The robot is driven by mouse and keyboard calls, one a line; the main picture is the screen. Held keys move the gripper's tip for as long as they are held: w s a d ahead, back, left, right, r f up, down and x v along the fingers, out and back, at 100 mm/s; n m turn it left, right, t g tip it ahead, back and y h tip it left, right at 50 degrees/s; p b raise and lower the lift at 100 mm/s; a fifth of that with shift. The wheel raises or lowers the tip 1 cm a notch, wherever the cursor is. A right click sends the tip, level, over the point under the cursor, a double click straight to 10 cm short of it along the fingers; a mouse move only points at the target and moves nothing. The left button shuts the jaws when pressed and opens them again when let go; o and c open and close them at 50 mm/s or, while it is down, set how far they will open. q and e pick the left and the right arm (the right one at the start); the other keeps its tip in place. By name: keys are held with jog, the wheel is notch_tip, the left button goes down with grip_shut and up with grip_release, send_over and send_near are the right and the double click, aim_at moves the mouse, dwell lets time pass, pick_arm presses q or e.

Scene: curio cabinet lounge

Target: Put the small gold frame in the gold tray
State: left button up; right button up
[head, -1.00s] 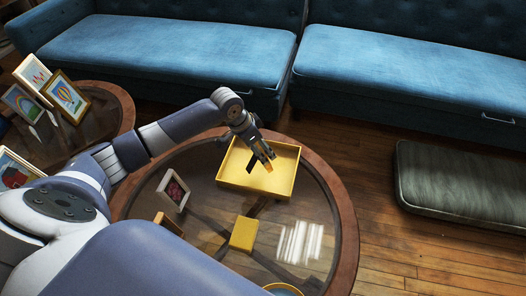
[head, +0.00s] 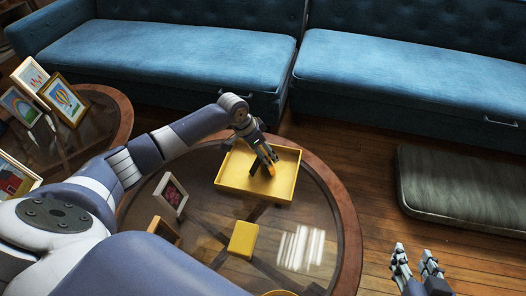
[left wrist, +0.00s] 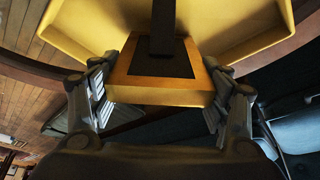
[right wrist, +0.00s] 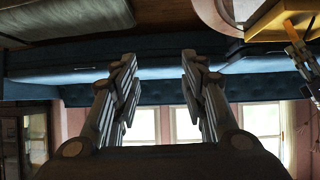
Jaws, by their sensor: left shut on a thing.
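The gold tray (head: 230,184) lies on the round glass-topped table, and its wall also fills the top of the left wrist view (left wrist: 85,30). My left gripper (head: 268,160) is over the tray's inside, pointing down. It is shut on the small gold frame (head: 271,170). In the left wrist view the frame (left wrist: 122,88) is between the two fingers, its dark back and a dark stand strip showing. I cannot tell whether the frame touches the tray floor. My right gripper (head: 416,262) is open and empty, off the table's right side; its spread fingers show in the right wrist view (right wrist: 158,68).
A side table at the left holds several picture frames. Blue sofas (head: 400,70) stand behind; a dark cushion (head: 460,188) lies on the floor.

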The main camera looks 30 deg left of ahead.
pick_arm(q)
jog(key=o, duration=1.2)
jog(key=shift+f, duration=0.1)
jog(key=shift+c, duration=0.2)
